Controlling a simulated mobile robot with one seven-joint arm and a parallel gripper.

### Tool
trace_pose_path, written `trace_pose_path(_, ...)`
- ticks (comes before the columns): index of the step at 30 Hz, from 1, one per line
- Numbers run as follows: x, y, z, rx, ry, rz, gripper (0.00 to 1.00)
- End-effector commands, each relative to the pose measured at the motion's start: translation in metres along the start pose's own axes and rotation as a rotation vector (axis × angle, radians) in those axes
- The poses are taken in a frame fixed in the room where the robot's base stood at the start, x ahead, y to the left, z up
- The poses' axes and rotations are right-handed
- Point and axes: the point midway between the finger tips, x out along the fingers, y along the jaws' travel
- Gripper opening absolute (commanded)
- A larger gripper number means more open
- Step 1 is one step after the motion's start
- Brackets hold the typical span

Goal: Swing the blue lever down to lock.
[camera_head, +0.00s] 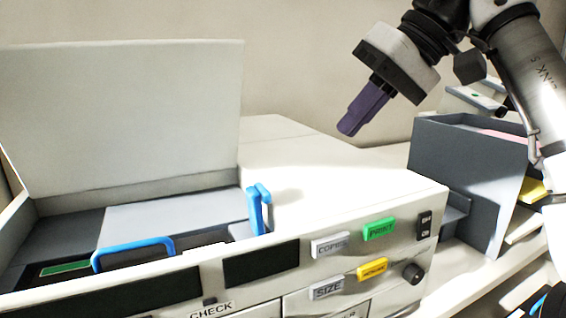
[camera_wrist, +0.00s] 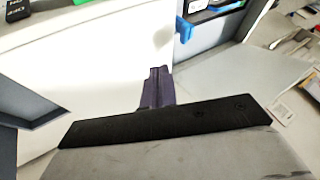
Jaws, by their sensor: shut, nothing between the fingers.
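In the head view, a blue lever (camera_head: 256,209) stands upright at the right end of the machine's open compartment. A second blue handle (camera_head: 134,251), shaped like a low loop, lies at the compartment's front left. My gripper (camera_head: 349,130) is to the right of the upright lever and above the machine's white top, apart from both blue parts. Its purple fingers are together with nothing between them. In the wrist view, my gripper (camera_wrist: 158,74) points across the white top, and the blue lever (camera_wrist: 184,30) shows beyond the fingertips, slightly right.
The machine's white lid (camera_head: 120,120) stands open at the left. The front panel carries a green PRINT button (camera_head: 379,229), a yellow button (camera_head: 372,269) and a dark knob (camera_head: 412,273). A grey tray (camera_head: 470,175) stands at the right. The white top (camera_head: 330,185) is clear.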

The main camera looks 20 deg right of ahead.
Motion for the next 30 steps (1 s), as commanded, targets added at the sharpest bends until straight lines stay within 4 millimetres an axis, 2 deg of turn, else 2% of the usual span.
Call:
trace_pose_path(10, 0.0, 0.0, 0.001, 0.0, -0.001, 0.002, 0.0)
trace_pose_path(14, 0.01, 0.001, 0.001, -0.002, -0.002, 0.001, 0.0)
trace_pose_path(28, 0.099, 0.0, 0.001, -0.002, -0.002, 0.001, 0.0)
trace_pose_path(30, 0.104, -0.01, 0.0, -0.002, -0.001, 0.006, 0.0)
